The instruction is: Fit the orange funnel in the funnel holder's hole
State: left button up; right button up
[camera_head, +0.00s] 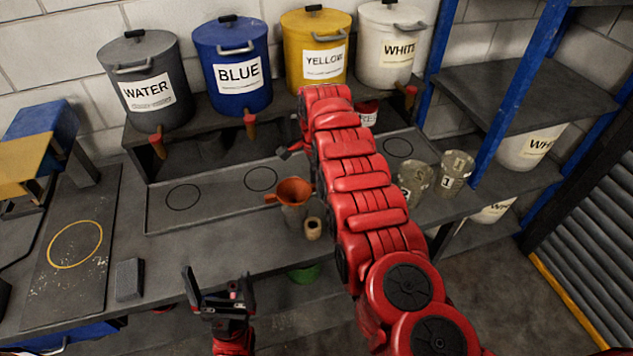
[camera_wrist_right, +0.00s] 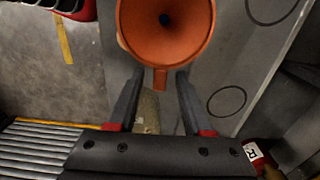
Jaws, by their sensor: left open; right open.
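The orange funnel (camera_head: 294,190) sits upright, mouth up, on a grey can-like body (camera_head: 294,214) on the bench. In the right wrist view the funnel's (camera_wrist_right: 166,30) wide mouth faces the camera. Its short tab handle points toward the gap between my right gripper's fingers (camera_wrist_right: 158,88), which are open and empty. In the head view my right gripper (camera_head: 289,151) is mostly hidden by my arm, behind the funnel. A small tan cup-like piece with a dark hole (camera_head: 313,228) stands beside the can; I cannot tell which is the holder. My left gripper (camera_head: 219,283) is open and empty, in front of the bench.
A tray with marked circles (camera_head: 221,192) lies behind the funnel. Water (camera_head: 148,82), blue (camera_head: 233,66), yellow (camera_head: 317,48) and white (camera_head: 389,45) buckets stand on the raised shelf. Metal cans (camera_head: 456,172) stand at right. A grey block (camera_head: 129,279) lies at left.

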grip_shut()
jog(key=shift+r, duration=0.1)
jog(key=shift+r, duration=2.95)
jog(key=shift+r, duration=0.1)
jog(key=shift+r, duration=0.4)
